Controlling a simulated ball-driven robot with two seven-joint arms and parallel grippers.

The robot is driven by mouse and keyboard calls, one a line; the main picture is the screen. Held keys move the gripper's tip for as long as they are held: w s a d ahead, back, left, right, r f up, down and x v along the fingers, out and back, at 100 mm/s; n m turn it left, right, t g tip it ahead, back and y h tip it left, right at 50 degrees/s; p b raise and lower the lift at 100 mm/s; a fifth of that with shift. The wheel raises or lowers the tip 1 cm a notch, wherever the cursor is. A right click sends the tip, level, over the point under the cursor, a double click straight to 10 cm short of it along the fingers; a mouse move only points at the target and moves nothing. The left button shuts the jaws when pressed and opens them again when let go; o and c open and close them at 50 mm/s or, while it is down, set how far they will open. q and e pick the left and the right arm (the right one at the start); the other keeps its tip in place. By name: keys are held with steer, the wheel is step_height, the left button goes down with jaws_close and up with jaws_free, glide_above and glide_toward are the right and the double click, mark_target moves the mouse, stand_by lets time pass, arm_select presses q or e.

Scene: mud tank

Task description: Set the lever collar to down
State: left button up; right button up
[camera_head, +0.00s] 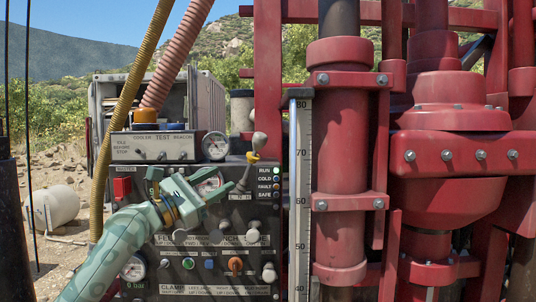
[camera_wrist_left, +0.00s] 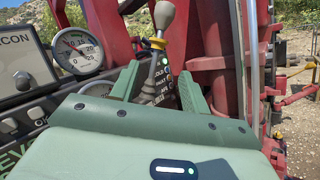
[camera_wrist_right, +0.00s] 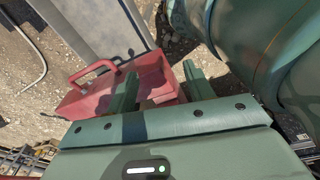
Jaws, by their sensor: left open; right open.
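The lever (camera_head: 258,143) has a grey knob and stands on the dark control panel beside the lamp labels. Its yellow collar (camera_head: 253,157) sits just below the knob, and the left wrist view shows the yellow collar (camera_wrist_left: 157,43) above a dark boot. My left gripper (camera_head: 208,180) is open and empty in front of the panel, lower left of the lever. In the left wrist view its fingers (camera_wrist_left: 158,85) frame the lever's lower part, with the collar beyond the fingertips; I see no contact. My right gripper (camera_wrist_right: 160,78) is open and empty, away from the panel.
Gauges (camera_head: 215,146), a top switch box (camera_head: 155,146) and several small levers and knobs crowd the panel. A ruled scale (camera_head: 300,200) and red pipework (camera_head: 340,150) stand right of the lever. A red tool tray (camera_wrist_right: 85,98) lies below my right gripper.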

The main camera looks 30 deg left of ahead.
mark_target(249, 160)
arm_select(q)
steer(key=p+x, duration=0.1)
steer(key=x, duration=0.3)
steer(key=p+x, duration=0.2)
steer(key=x, duration=0.2)
steer(key=p+x, duration=0.1)
steer(key=x, duration=0.3)
steer(key=shift+w+r, duration=0.15)
steer(key=shift+r, duration=0.3)
steer(key=shift+w+r+p, duration=0.1)
steer(key=shift+w+p, duration=0.05)
steer(key=shift+p, duration=0.2)
steer(key=shift+r, duration=0.1)
arm_select(e)
steer(key=r, duration=0.3)
steer(key=s+r, duration=0.1)
steer(key=r, duration=0.1)
steer(key=shift+s+a+r, duration=0.1)
steer(key=shift+a+r, duration=0.1)
steer(key=shift+a, duration=0.2)
arm_select(q)
steer(key=shift+w+d, duration=0.15)
arm_select(e)
steer(key=shift+d, duration=0.1)
